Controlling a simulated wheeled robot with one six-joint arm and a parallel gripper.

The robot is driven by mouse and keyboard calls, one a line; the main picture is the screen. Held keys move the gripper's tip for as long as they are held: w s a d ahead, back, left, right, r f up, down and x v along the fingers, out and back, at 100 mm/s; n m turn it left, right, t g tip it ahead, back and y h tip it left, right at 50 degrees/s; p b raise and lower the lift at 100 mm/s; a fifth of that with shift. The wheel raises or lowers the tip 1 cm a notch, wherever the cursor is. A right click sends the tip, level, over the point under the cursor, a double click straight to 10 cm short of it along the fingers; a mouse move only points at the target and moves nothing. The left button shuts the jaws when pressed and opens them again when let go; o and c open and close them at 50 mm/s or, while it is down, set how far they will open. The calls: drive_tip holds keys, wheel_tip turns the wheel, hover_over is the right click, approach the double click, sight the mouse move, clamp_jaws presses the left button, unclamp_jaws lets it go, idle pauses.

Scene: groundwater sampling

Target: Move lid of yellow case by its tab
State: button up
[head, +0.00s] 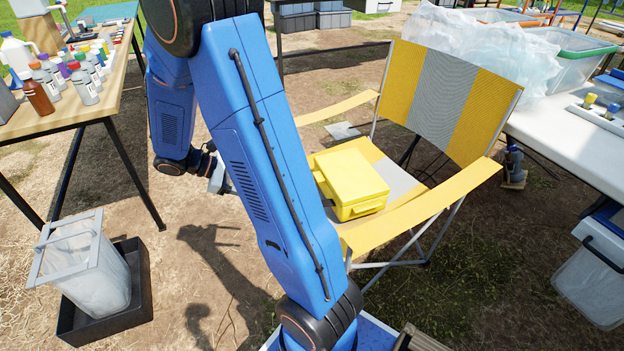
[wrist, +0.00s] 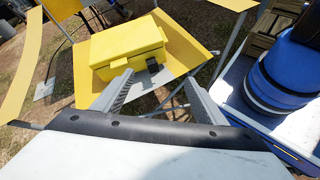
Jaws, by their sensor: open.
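The yellow case (head: 352,180) lies on the seat of a yellow and grey folding chair, and its lid (head: 348,172) looks shut. A small yellow tab or handle (head: 367,208) shows on its front side. In the wrist view the yellow case (wrist: 128,45) is beyond my fingertips, with a small dark piece at its near side whose nature I cannot tell. My gripper (wrist: 158,78) is open and empty, its two grey fingers apart and pointing at the case.
The folding chair (head: 455,95) has armrests on both sides of the case. A table with bottles (head: 50,110) stands left, a bin with a clear liner (head: 90,275) below it. A white table (head: 570,145) stands right. Bare ground lies between.

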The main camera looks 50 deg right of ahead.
drive_tip(key=w+d+f+n+g+h, duration=0.1)
drive_tip(key=w+d+f+n+h, duration=0.25)
drive_tip(key=f, duration=0.35)
drive_tip(key=w+d+f+n+g+h, duration=0.1)
drive_tip(key=w+d+f+n+h, duration=0.1)
drive_tip(key=w+d+f+h, duration=0.25)
drive_tip(key=shift+n+y, duration=0.25)
drive_tip(key=shift+y, duration=0.45)
drive_tip(key=x, duration=0.6)
drive_tip(key=f+x, duration=0.1)
drive_tip(key=x, duration=1.1)
drive_tip(key=shift+s+a+f, duration=0.1)
drive_tip(key=shift+s+f, duration=0.15)
drive_tip(key=shift+f, duration=0.1)
